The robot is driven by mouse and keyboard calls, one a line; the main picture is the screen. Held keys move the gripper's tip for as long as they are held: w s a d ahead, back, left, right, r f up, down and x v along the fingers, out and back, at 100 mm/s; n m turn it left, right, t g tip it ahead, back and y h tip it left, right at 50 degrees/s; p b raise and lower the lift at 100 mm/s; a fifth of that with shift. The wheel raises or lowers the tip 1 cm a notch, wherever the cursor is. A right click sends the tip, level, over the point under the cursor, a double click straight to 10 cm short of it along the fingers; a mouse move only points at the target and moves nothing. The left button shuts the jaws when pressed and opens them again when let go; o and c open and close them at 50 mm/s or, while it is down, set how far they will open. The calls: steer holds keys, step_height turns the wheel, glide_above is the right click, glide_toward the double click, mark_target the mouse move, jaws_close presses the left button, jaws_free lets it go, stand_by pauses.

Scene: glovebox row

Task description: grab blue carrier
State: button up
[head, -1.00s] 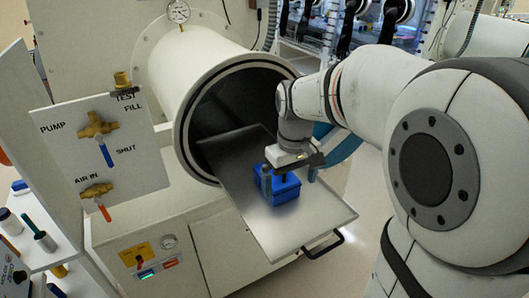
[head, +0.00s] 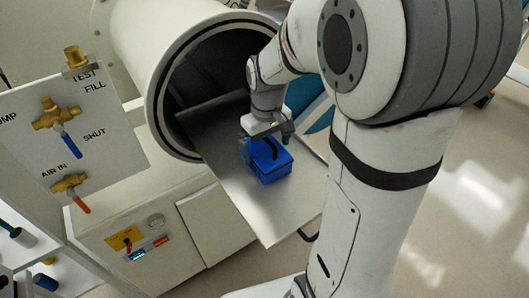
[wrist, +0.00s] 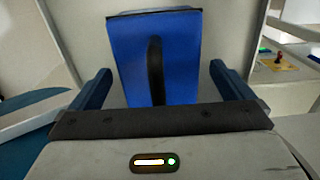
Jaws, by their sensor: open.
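The blue carrier (head: 276,172) is a box with a dark handle on top. It stands on the pulled-out metal tray in front of the round chamber opening. My gripper (head: 266,141) is open at the carrier's far side in the head view, close over it. In the wrist view the carrier (wrist: 130,60) and its dark handle (wrist: 155,70) lie between the two dark blue fingers of my gripper (wrist: 160,78), with a gap on each side. Nothing is held. The gripper partly hides the carrier's far edge in the head view.
The metal tray (head: 225,150) slides out of the white cylindrical chamber (head: 152,95) and has a handle (head: 308,235) at its front. A valve panel (head: 100,135) stands left. A shelf with bottles (head: 22,238) is at far left. Open floor lies right.

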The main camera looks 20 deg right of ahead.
steer(key=shift+s+f, duration=0.1)
steer(key=shift+f, duration=0.85)
steer(key=c, duration=1.2)
